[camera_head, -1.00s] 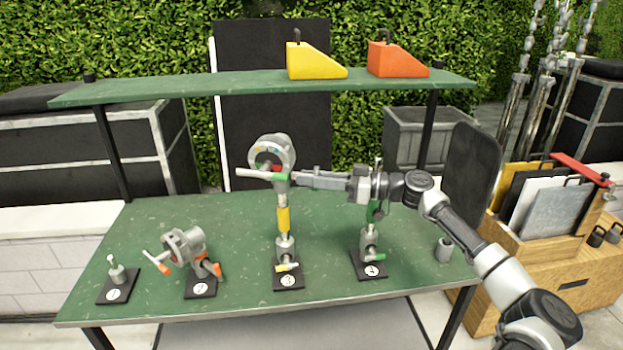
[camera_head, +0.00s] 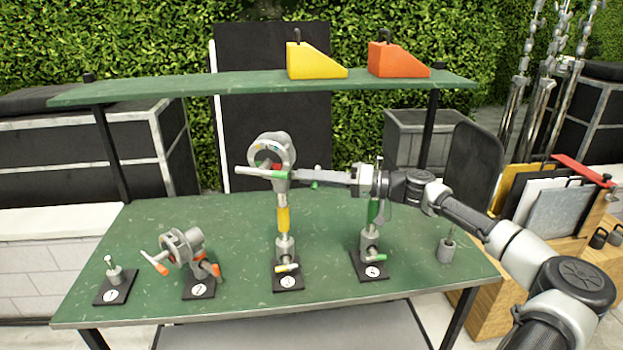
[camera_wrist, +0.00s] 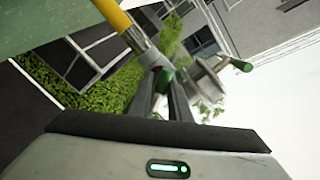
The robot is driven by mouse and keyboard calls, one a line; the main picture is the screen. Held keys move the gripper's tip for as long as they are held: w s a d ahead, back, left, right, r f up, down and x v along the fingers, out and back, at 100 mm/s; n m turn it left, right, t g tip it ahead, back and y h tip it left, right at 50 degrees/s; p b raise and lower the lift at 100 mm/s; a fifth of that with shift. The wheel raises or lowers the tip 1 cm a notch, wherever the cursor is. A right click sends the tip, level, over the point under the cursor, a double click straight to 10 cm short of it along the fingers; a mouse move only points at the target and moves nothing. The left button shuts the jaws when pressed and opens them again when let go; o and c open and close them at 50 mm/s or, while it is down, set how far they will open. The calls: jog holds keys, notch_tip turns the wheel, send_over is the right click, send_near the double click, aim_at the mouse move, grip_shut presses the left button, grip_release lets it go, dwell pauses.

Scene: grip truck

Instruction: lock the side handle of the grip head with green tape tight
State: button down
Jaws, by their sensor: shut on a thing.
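The grip head with green tape (camera_head: 272,152) is a grey round head on top of the yellow-taped post (camera_head: 284,220) of a stand on the table. A pale bar with a green end (camera_head: 262,172) sticks out to its left. My gripper (camera_head: 292,175) reaches in from the right, level with the bottom of the head. In the wrist view my gripper (camera_wrist: 168,98) is shut on a green-taped handle (camera_wrist: 164,79), just beside the yellow post. Another green-tipped handle (camera_wrist: 242,66) shows past the fingers. The fingers partly hide the held handle and its joint.
Other numbered stands are on the green table (camera_head: 130,240): a short pin (camera_head: 115,273), an orange-taped grip head (camera_head: 182,248) and a green-taped post (camera_head: 374,215). A grey pin piece (camera_head: 446,248) is at right. A shelf (camera_head: 220,86) with two wedges (camera_head: 314,62) crosses above.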

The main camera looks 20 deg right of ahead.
jog(key=m+p, duration=0.2)
jog(key=m, duration=0.4)
jog(key=shift+r, duration=0.15)
jog(key=m+p, duration=0.4)
jog(key=m, duration=0.2)
jog(key=shift+m, duration=0.3)
jog(key=m+p, duration=0.2)
jog(key=m, duration=0.2)
jog(key=shift+m, duration=2.2)
jog(key=c, duration=1.6)
grip_release()
jog(key=shift+c, duration=0.2)
